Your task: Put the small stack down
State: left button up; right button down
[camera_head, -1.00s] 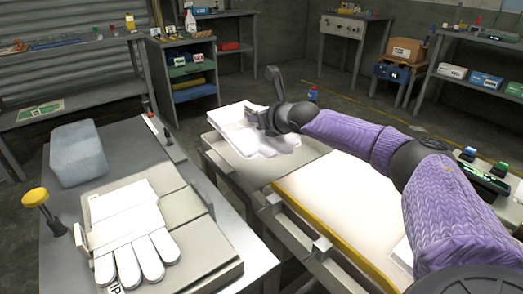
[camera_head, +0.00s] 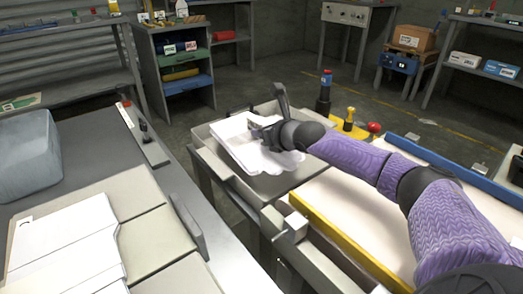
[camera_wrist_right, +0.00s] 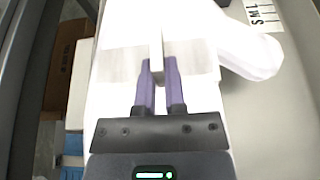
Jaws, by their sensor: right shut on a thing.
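The small stack (camera_head: 232,143) is white, flat and glove-shaped. In the head view it lies over the shallow grey tray (camera_head: 277,187) at the left end of the machine. I cannot tell whether it rests fully on the tray floor. My right gripper (camera_head: 258,133) is above the stack and shut on it. In the right wrist view the purple fingers (camera_wrist_right: 158,82) pinch the stack near a grey band, and the stack's thumb (camera_wrist_right: 250,52) points right. My left gripper is not in view.
A white glove stack (camera_head: 65,245) lies on beige plates on the left bench, with a translucent grey-blue block (camera_head: 28,155) behind. A yellow-edged pale bed (camera_head: 370,215) adjoins the tray. Beyond my arm stand a dark post with a blue top (camera_head: 325,92) and a red knob (camera_head: 374,127).

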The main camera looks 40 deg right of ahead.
aim_at(261, 148)
notch_tip(261, 148, down, 4)
jog(key=shift+r+b, duration=0.15)
jog(key=shift+b, duration=0.6)
jog(key=shift+r, duration=0.1)
jog(key=shift+f, duration=0.3)
jog(key=shift+f+b, duration=0.35)
jog(key=shift+b, duration=0.05)
jog(key=c, duration=0.7)
grip_release()
jog(key=shift+a, duration=0.1)
